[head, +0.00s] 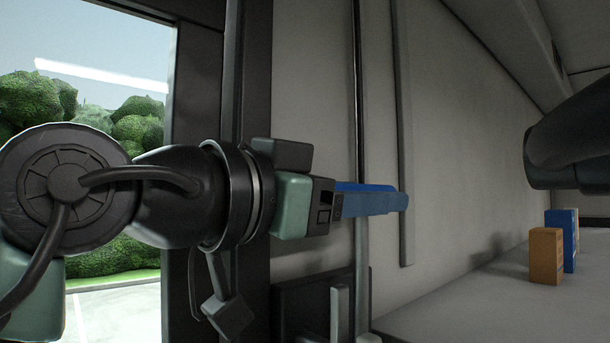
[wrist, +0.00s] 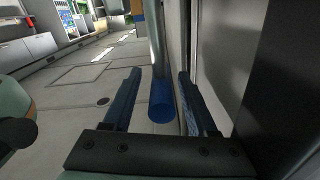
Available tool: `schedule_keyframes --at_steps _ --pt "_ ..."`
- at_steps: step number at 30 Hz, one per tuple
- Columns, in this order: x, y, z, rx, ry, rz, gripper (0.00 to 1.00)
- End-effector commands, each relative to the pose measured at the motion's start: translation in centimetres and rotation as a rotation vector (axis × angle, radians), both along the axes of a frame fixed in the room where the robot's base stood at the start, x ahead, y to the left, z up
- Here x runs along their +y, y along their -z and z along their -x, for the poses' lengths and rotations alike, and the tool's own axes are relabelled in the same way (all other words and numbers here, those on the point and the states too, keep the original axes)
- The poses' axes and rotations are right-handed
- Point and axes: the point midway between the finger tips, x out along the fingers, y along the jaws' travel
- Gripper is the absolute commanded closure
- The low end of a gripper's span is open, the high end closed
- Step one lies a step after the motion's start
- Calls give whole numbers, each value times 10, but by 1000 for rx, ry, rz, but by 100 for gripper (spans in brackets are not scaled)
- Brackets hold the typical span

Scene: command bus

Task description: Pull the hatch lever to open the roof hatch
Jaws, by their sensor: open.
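My gripper (head: 405,200) reaches in from the left in the head view, its blue fingers beside the pale wall. In the wrist view, my gripper (wrist: 155,75) is open, with a finger on each side of a bar with a blue rounded end (wrist: 161,105). This bar looks like the hatch lever; its grey shaft (wrist: 157,45) runs on toward the top of the picture. A gap shows between the blue end and each finger, so nothing is gripped. In the head view the blue end is not clearly told apart from the fingers. I cannot make out the roof hatch.
A pale upright rod (head: 362,260) shows below the fingers, close to a dark box (head: 300,295). A window (head: 110,60) is at the left. An orange box (head: 546,256) and a blue box (head: 570,225) stand on a grey surface (head: 480,305) at the right. Floor (wrist: 75,75) is open at left.

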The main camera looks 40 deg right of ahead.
Motion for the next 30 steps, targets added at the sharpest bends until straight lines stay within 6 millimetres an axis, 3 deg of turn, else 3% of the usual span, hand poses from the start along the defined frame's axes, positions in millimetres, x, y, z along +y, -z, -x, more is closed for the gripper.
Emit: schedule_keyframes --at_steps 12,22,30 --pt "-9 1 -1 0 0 0 42" --pt "-9 1 -1 0 0 -1 100" --pt "-9 1 -1 0 -1 -1 100"
